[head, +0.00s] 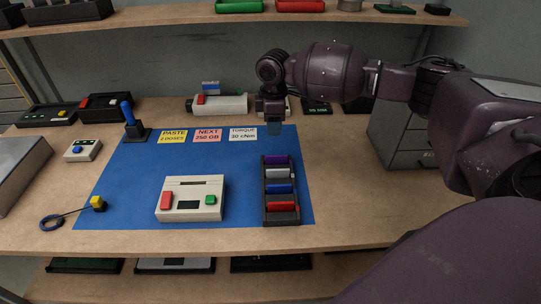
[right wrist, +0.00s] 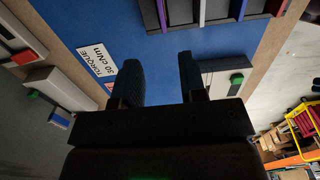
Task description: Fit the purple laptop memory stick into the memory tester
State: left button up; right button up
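The purple memory stick (head: 276,160) stands in the rear slot of a dark rack (head: 267,213) on the right part of the blue mat. Its purple edge also shows at the top of the right wrist view (right wrist: 162,15). A cream box (head: 182,211) with a red button, a green button, a dark screen and a narrow top slot, apparently the memory tester, sits on the mat left of the rack. My right gripper (head: 273,127) points down above the mat's back edge, behind the rack. In the right wrist view its fingers (right wrist: 160,80) are apart with nothing between them. My left gripper is out of view.
Silver, blue and red sticks fill the rack's other slots. Label cards (head: 207,135) lie along the mat's back. A blue-handled tool (head: 128,114) stands at the back left. Cream devices (head: 232,104) line the back, and a grey drawer cabinet (head: 405,145) stands right. The mat's left middle is clear.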

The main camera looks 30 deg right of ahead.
send_over(277, 156)
jog(key=f, duration=0.4)
jog(key=shift+w+a+f+b, duration=0.2)
jog(key=shift+a+f+b, duration=0.15)
jog(key=shift+b, duration=0.05)
jog(key=shift+f, duration=0.4)
jog(key=f, duration=0.3)
jog(key=f+b, duration=0.1)
jog(key=shift+s+d+f, duration=0.15)
jog(key=shift+d+f, duration=0.2)
jog(key=shift+f, duration=0.15)
jog(key=c, duration=0.7)
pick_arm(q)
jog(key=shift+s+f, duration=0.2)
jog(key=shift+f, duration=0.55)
pick_arm(e)
grip_shut()
